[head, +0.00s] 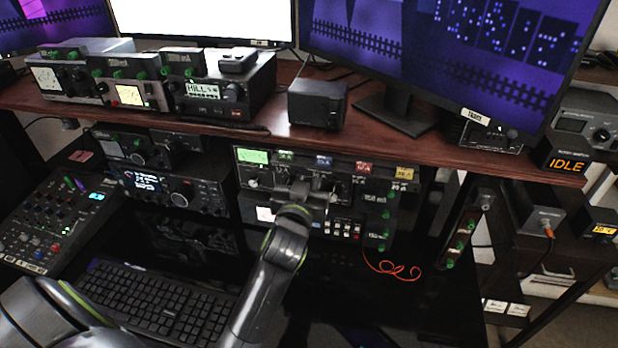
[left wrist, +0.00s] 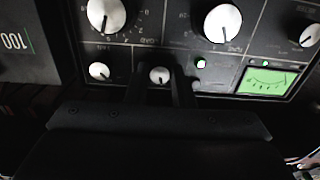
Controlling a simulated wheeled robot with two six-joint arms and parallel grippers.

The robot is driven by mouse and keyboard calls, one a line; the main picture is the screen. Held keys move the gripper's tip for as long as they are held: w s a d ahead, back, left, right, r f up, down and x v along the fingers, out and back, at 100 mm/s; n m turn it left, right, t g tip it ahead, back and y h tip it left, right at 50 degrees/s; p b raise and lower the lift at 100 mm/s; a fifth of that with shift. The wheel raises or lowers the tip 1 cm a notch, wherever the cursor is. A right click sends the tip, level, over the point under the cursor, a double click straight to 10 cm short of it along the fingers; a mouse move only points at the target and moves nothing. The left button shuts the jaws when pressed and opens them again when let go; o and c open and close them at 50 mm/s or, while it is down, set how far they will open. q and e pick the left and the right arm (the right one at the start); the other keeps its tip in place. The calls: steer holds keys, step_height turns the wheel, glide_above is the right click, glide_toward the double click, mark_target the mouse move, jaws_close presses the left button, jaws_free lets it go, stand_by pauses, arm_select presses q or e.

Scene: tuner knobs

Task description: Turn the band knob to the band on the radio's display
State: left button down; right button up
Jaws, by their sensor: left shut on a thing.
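The radio (head: 252,183) is a dark panel under the wooden shelf, with a lit green display (head: 253,156) at its upper left; its text is too small to read. My left gripper (head: 303,190) is at the radio's front. In the left wrist view, its two dark fingers (left wrist: 160,82) are shut on a small white knob (left wrist: 159,75), one on each side. The knob's label is not readable, so I cannot tell if it is the band knob. The same view shows a green meter (left wrist: 268,81) and larger white knobs (left wrist: 222,23). My right gripper is not in view.
Other small white knobs (left wrist: 100,71) flank the held one, and a green-lit button (left wrist: 201,63) is close to the fingers. The wooden shelf (head: 255,132) runs above the radio.

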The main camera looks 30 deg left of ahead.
arm_select(q)
steer(key=shift+m+p, duration=2.05)
steer(key=shift+m, duration=0.75)
steer(key=c, duration=1.3)
jaws_free()
steer(key=shift+w, duration=0.1)
steer(key=shift+o, duration=0.2)
